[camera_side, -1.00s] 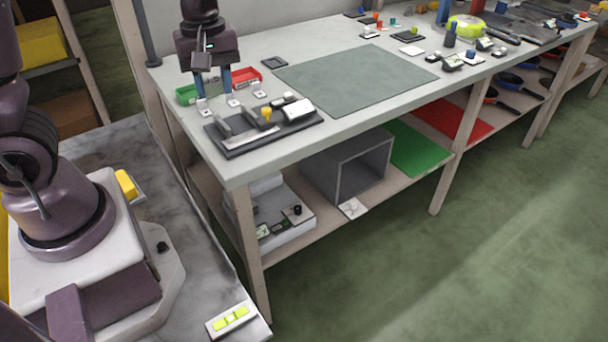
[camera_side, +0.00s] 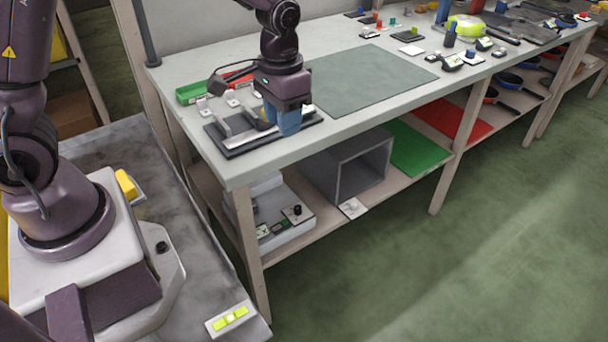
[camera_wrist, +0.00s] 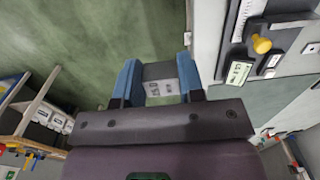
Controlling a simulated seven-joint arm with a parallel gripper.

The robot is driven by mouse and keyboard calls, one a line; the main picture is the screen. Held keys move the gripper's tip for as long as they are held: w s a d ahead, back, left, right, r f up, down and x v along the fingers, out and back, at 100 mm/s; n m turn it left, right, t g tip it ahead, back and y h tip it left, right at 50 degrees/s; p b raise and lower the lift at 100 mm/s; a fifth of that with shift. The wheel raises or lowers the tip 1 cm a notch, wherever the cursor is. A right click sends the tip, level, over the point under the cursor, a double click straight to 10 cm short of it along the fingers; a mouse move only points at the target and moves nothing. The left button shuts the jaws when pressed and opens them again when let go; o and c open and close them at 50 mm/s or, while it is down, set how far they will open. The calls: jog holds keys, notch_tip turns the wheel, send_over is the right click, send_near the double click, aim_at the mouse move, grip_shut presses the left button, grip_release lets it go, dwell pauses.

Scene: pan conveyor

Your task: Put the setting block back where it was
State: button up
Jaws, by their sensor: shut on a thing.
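My gripper (camera_side: 288,124) has its blue fingers at the right front part of the dark fixture plate (camera_side: 240,150) in the side view. In the wrist view my gripper (camera_wrist: 160,85) is shut on a small grey block with a pale, marked face (camera_wrist: 160,88), which I take to be the setting block. The fingers hide it in the side view. The fixture, with a yellow knob (camera_wrist: 262,45), lies to the right in the wrist view, apart from the held block. Whether the block touches anything below cannot be told.
Behind the fixture stand small white pieces (camera_side: 232,99), a green tray (camera_side: 192,94) and a red tray (camera_side: 240,79). A grey-green mat (camera_side: 365,80) leaves free room on the right. The bench's front edge (camera_side: 300,151) is close to my gripper.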

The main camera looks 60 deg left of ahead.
jog(key=shift+w+a+r, duration=0.1)
jog(key=shift+a+r, duration=0.05)
jog(key=shift+r, duration=0.15)
jog(key=s+a+r+m, duration=0.1)
jog(key=s+a+m, duration=0.5)
jog(key=m, duration=1.2)
jog(key=s+a+r+m, duration=0.1)
jog(key=s+a+m, duration=0.5)
jog(key=m, duration=1.1)
jog(key=shift+s+r+m, duration=0.35)
jog(key=shift+s+m, duration=0.05)
jog(key=shift+s, duration=0.6)
